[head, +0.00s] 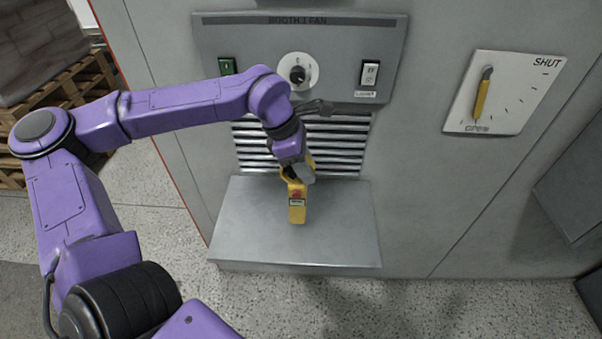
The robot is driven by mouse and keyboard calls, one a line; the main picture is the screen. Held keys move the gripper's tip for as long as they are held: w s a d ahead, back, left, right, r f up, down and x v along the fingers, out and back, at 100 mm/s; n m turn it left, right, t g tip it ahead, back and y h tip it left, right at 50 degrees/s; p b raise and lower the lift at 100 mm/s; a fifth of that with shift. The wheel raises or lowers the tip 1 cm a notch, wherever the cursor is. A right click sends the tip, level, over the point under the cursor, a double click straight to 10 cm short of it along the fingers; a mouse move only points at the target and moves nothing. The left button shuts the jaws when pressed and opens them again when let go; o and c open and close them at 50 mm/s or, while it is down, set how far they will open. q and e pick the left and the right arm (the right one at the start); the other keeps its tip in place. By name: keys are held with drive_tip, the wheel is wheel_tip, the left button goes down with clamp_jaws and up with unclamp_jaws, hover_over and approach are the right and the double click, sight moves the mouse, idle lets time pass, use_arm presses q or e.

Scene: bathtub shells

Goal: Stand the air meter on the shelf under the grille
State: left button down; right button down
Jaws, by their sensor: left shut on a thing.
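The air meter (297,206) is yellow with a red button and a small dark label. It is upright over the middle of the grey shelf (350,235), in front of the slatted grille (345,140). My left gripper (297,176) is shut on the upper part of the meter, reaching in from above. The gripper hides part of the meter's top. I cannot tell whether the meter's base touches the shelf. My right gripper does not show.
Above the grille is the fan panel (340,45) with a round knob (298,71), a green switch (227,66) and a white light switch (370,74). A plate with a yellow lever (481,98) is at right. Wooden pallets (85,75) stand at left. The shelf is clear on both sides.

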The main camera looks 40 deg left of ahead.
sight(300, 180)
use_arm(q)
drive_tip(key=shift+s+a+f, duration=0.15)
drive_tip(key=shift+a+f, duration=0.1)
drive_tip(key=shift+f, duration=0.05)
drive_tip(key=f, duration=0.3)
drive_tip(key=shift+s+a+f, duration=0.15)
drive_tip(key=shift+s+a, duration=0.1)
drive_tip(key=shift+s, duration=0.1)
drive_tip(key=shift+w+f, duration=0.2)
drive_tip(key=c, duration=0.8)
unclamp_jaws()
drive_tip(key=shift+s, duration=0.1)
drive_tip(key=shift+r, duration=0.25)
drive_tip(key=v, duration=1.2)
drive_tip(key=shift+b, duration=0.35)
drive_tip(key=shift+f, duration=0.1)
